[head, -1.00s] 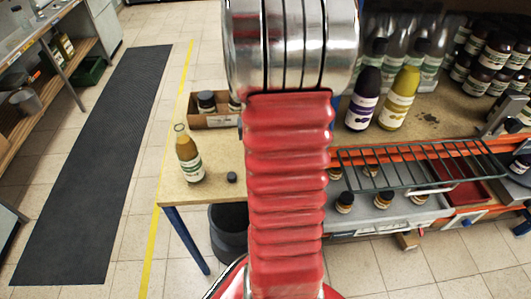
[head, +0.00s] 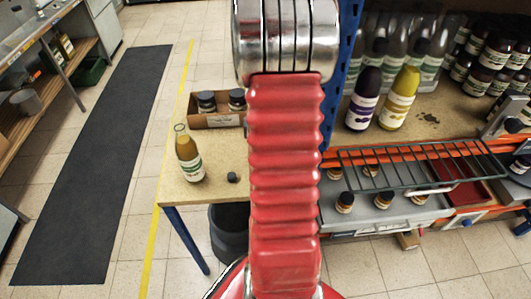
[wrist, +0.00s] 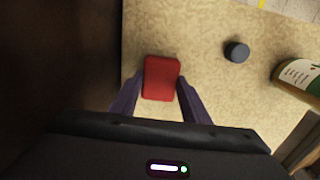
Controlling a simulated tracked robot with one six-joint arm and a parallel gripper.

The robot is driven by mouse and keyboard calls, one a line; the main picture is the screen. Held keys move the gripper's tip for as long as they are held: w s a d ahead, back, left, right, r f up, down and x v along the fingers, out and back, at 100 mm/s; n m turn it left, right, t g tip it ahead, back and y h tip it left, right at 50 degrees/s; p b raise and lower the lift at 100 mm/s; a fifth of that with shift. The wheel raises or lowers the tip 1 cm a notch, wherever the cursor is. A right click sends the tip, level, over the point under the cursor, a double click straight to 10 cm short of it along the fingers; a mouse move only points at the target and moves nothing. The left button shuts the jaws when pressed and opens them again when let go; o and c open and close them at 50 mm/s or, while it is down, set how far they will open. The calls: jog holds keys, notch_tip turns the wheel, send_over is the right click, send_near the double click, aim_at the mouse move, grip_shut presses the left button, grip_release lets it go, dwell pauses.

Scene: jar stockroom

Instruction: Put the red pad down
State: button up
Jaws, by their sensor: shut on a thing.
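The red pad (wrist: 161,78) is a small rounded block between the fingers of my gripper (wrist: 160,92) in the wrist view. My gripper is shut on it. Below and around it is the tan speckled top of the small table (wrist: 215,85); I cannot tell whether the pad touches it. In the head view my red arm hides the gripper and the pad, and the table (head: 214,190) shows to the left of the arm.
On the table stand an open bottle of yellow-brown liquid (head: 189,156), a small dark cap (head: 233,177) and a cardboard box with jars (head: 216,118). A shelf rack with a wire grid (head: 420,168) stands to the right. A dark surface (wrist: 60,60) borders the table in the wrist view.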

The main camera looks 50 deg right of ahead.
jog(key=shift+f, duration=0.1)
jog(key=o, duration=1.1)
notch_tip(320, 180, up, 12)
jog(key=shift+r, duration=0.15)
dwell(0.8)
